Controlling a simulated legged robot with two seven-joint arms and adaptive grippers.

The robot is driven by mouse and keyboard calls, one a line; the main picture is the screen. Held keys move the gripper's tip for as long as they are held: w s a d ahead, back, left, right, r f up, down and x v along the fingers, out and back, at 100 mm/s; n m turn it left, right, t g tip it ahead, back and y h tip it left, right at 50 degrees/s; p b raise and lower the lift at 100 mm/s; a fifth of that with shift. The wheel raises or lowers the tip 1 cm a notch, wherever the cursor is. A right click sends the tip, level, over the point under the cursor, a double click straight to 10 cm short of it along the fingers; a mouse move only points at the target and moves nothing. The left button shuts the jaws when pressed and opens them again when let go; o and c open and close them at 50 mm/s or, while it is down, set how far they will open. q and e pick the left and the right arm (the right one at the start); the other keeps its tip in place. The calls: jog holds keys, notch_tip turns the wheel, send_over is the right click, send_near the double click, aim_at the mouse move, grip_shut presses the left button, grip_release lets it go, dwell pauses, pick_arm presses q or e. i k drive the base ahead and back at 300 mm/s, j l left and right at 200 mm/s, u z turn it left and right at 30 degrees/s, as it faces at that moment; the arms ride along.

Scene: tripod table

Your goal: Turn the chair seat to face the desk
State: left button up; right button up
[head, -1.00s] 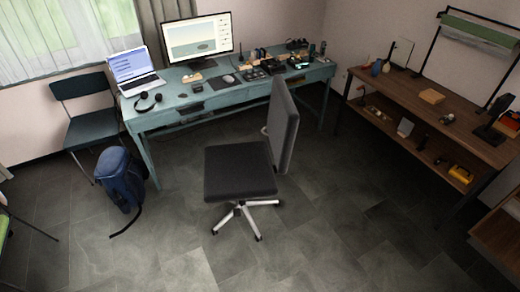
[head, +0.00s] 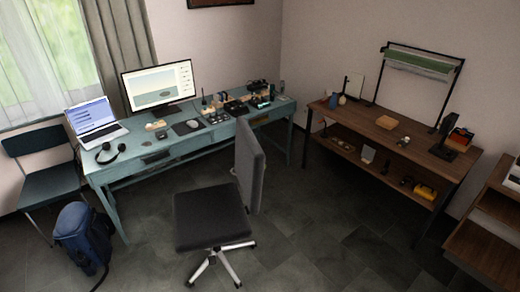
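The office chair has a dark grey seat (head: 210,217), an upright backrest (head: 250,166) and a silver wheeled base (head: 217,266). It stands on the floor in front of the teal desk (head: 107,180). The backrest is on the seat's right side, so the seat faces left, along the desk rather than toward it. Neither of my grippers is in the head view.
A blue backpack (head: 82,236) lies on the floor at the left by a dark side chair (head: 45,178). A brown workbench (head: 355,121) stands at the right, with a low wooden shelf (head: 490,240) at the right edge. The floor between chair and workbench is clear.

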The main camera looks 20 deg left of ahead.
aim_at(206, 218)
jog(key=j+z, duration=0.25)
jog(key=z, duration=0.25)
jog(key=j+z, duration=0.3)
jog(key=z, duration=0.2)
jog(key=j+z, duration=0.25)
jog(key=z, duration=0.25)
